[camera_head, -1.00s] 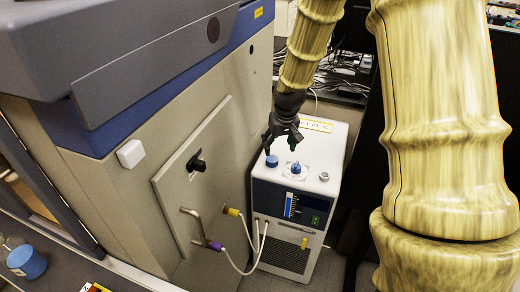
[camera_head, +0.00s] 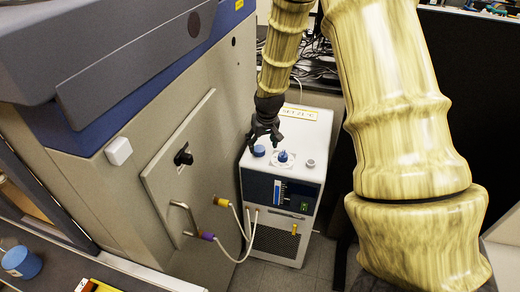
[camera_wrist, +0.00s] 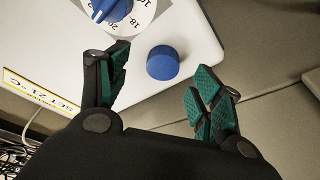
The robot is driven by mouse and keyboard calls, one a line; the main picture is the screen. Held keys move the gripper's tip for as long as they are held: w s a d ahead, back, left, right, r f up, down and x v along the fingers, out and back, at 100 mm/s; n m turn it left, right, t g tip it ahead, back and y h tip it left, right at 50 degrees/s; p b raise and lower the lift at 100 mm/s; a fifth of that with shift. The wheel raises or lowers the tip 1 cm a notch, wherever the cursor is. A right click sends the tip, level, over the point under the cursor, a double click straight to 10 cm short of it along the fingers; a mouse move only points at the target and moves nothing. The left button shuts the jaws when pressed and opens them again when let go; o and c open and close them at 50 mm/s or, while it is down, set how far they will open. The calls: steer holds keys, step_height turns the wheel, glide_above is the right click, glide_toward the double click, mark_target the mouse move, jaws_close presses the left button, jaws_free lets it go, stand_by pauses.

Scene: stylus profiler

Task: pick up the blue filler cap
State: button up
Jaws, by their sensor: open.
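The blue filler cap (camera_head: 259,150) is a small round cap on the left front of the white chiller's top. In the wrist view the cap (camera_wrist: 163,63) stands upright on the white surface, in line with the gap between my fingertips. My gripper (camera_head: 265,139) is open and points down over the chiller top, close to the cap. In the wrist view the green-padded fingers of my gripper (camera_wrist: 159,68) lie to either side of the cap's line, with nothing between them. I cannot tell the exact height left above the cap.
A blue dial knob (camera_head: 283,156) on a white scale plate stands right of the cap. A grey fitting (camera_head: 310,163) is further right. The large beige cabinet (camera_head: 120,200) rises close on the left. Hoses (camera_head: 238,255) hang between cabinet and chiller.

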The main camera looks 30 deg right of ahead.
mark_target(259, 149)
steer(key=w+f, duration=0.2)
steer(key=f, duration=0.1)
steer(key=shift+p, duration=0.4)
steer(key=shift+s+f, duration=0.2)
steer(key=shift+f, duration=0.2)
steer(key=shift+w+f, duration=0.15)
steer(key=shift+w, duration=0.05)
steer(key=c, duration=0.8)
